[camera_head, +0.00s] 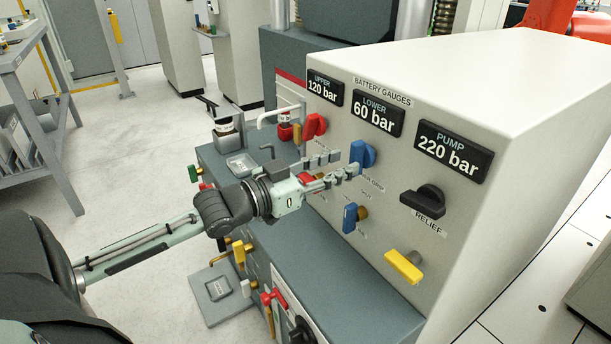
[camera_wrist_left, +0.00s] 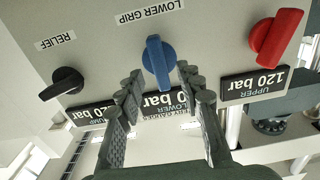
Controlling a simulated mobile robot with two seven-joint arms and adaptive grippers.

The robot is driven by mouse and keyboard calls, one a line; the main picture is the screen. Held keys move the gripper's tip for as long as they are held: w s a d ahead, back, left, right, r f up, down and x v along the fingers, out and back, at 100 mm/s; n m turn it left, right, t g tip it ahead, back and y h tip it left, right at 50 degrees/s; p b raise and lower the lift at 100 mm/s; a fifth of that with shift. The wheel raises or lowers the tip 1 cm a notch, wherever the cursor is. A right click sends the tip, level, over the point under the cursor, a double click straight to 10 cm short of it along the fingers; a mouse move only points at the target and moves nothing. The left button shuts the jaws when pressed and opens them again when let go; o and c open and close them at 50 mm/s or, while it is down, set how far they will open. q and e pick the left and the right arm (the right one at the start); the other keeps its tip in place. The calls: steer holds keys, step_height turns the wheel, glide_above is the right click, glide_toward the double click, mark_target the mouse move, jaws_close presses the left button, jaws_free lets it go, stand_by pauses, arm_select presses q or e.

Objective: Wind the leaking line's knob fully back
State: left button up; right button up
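The console front carries three gauges: an upper gauge (camera_head: 323,88) reading 120 bar, a lower gauge (camera_head: 376,115) reading 60 bar, and a pump gauge (camera_head: 454,150) reading 220 bar. Below them are a red knob (camera_head: 314,126), a blue knob (camera_head: 362,153) labelled lower grip, and a black relief knob (camera_head: 424,200). My left gripper (camera_head: 347,164) is open and faces the blue knob. In the left wrist view the blue knob (camera_wrist_left: 160,62) appears between the spread fingertips (camera_wrist_left: 160,72), with gaps at both sides. My right gripper is not in view.
Below the knobs, a red lever (camera_head: 311,178), a blue lever (camera_head: 350,217) and a yellow lever (camera_head: 403,265) stick out from the console. A grey ledge (camera_head: 345,290) runs along its foot. A bent white handle (camera_head: 279,115) stands at the left. Open floor lies left.

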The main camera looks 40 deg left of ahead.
arm_select(q)
steer(key=v, duration=0.9)
stand_by(0.5)
